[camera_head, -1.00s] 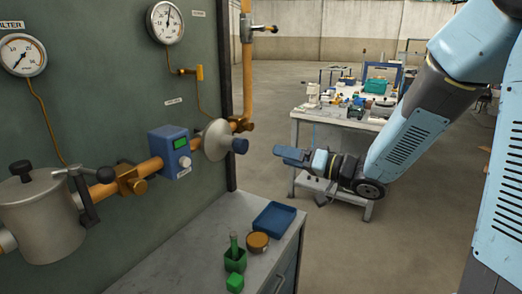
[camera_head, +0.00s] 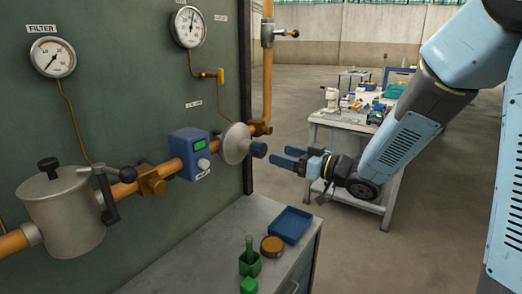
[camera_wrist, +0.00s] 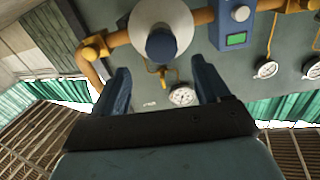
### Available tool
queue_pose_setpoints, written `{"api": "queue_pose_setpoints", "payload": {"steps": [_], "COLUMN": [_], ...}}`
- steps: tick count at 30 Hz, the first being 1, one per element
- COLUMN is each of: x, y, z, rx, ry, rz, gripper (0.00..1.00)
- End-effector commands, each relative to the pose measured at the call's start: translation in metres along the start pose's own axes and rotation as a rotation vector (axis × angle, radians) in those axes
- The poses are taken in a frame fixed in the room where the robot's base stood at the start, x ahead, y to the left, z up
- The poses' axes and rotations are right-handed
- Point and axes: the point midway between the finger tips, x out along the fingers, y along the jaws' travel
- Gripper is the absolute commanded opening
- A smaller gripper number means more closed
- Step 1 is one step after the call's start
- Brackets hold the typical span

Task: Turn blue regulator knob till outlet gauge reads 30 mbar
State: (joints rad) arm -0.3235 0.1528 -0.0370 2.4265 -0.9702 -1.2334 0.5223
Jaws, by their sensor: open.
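The blue regulator knob (camera_head: 258,150) sticks out from the grey disc-shaped regulator body (camera_head: 235,143) on the orange pipe. In the wrist view the knob (camera_wrist: 163,45) shows beyond the fingers, roughly midway between them. My gripper (camera_head: 281,156) is open and empty, just right of the knob, with its fingers pointing at it and apparently apart from it. The gripper (camera_wrist: 160,85) also shows in the wrist view. A round white gauge (camera_head: 188,27) hangs at the panel's top right, its needle near upright; its numbers are too small to read. It also shows in the wrist view (camera_wrist: 183,96).
The filter gauge (camera_head: 53,57) is at upper left. A blue box with a green display (camera_head: 192,153) sits on the pipe left of the regulator.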

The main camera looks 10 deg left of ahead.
Motion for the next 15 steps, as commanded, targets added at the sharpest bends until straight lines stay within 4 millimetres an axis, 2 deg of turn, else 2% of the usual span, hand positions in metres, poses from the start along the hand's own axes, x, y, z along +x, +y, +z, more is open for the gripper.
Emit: {"api": "queue_pose_setpoints", "payload": {"steps": [1,7,15], "x": [0.010,0.044,0.072], "y": [-0.001,-0.001,0.000], "z": [0.000,0.000,0.000], "rx": [0.001,0.001,0.002], "ry": [0.000,0.000,0.000], "rz": [-0.003,-0.002,0.001], "gripper": [0.76,0.76,0.76]}}
